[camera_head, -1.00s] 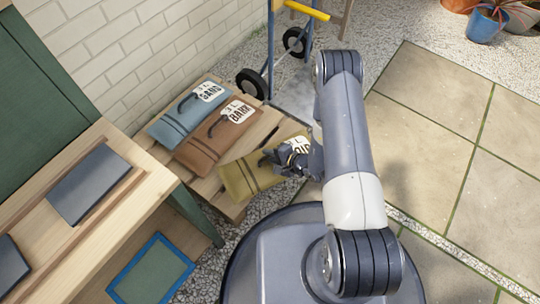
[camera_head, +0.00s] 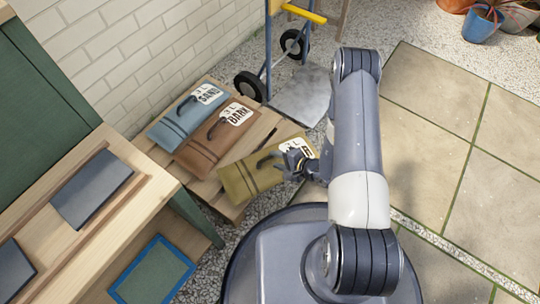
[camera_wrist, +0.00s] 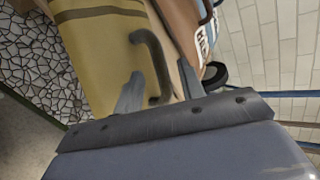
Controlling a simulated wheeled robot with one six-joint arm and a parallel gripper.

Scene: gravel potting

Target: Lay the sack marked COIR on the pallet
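The olive-yellow sack (camera_head: 244,180) lies flat at the near right end of the wooden pallet (camera_head: 262,128), its right end partly behind my gripper. Its white label (camera_head: 312,148) is mostly covered, so the word on it cannot be read now. My gripper (camera_head: 283,163) is just over the sack, to the right of its dark handle. In the wrist view, my gripper (camera_wrist: 160,88) has its two fingers apart. The sack's handle (camera_wrist: 152,58) stands between and beyond them, and nothing looks clamped. The sack's body (camera_wrist: 102,60) fills the upper left there.
A brown BARK sack (camera_head: 212,145) and a blue SAND sack (camera_head: 180,122) lie beside it on the pallet, towards the wall. A hand truck (camera_head: 268,75) stands behind. A wooden bench (camera_head: 100,235) is at left. Paving on the right is clear.

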